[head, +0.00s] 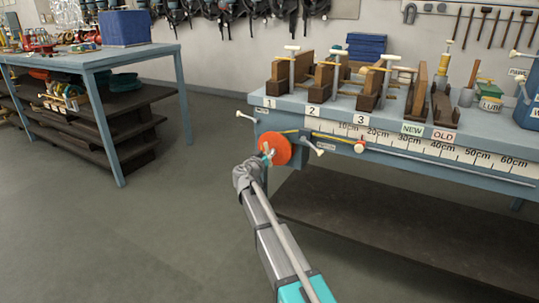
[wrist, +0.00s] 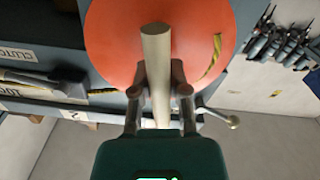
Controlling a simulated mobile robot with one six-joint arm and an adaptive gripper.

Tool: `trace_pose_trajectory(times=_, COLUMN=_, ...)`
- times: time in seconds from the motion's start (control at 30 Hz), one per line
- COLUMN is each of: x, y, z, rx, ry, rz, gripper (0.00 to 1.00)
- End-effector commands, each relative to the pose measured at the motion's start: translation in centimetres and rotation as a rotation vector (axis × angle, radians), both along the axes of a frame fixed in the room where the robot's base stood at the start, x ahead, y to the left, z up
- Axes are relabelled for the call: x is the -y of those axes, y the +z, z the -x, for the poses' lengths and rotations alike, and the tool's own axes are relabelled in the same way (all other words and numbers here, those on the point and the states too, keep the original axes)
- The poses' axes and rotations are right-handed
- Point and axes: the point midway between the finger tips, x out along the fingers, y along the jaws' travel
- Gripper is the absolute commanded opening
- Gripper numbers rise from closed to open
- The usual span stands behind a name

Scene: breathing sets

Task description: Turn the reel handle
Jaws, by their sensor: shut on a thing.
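The orange reel (head: 274,149) is mounted on the left front side of the blue workbench, with a yellow line running from it to the right along the bench edge. In the wrist view the round orange reel (wrist: 205,60) fills the upper middle. A pale, cream-coloured reel handle (wrist: 157,75) stands out in front of it. My gripper (wrist: 160,95) is shut on the handle, one finger on each side. In the head view my gripper (head: 266,158) is at the reel's lower left face, and the handle is mostly hidden there.
The workbench (head: 480,165) carries numbered wooden clamps (head: 320,80) and a centimetre scale. Levers with pale knobs (head: 314,146) stick out on both sides of the reel. A second blue table (head: 90,60) with shelves stands at the left. The floor between is clear.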

Motion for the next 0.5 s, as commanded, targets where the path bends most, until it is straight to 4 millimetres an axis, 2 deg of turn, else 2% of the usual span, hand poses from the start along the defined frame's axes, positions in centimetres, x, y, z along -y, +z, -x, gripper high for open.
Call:
trace_pose_trajectory(times=0.03, x=-0.03, y=0.00, z=-0.01, rx=0.000, ry=0.001, rz=0.000, gripper=0.22)
trace_pose_trajectory(times=0.2, x=-0.02, y=0.00, z=0.00, rx=0.000, ry=0.000, rz=0.000, gripper=0.54)
trace_pose_trajectory(times=0.5, x=-0.01, y=0.00, z=0.00, rx=0.000, ry=0.000, rz=0.000, gripper=0.54)
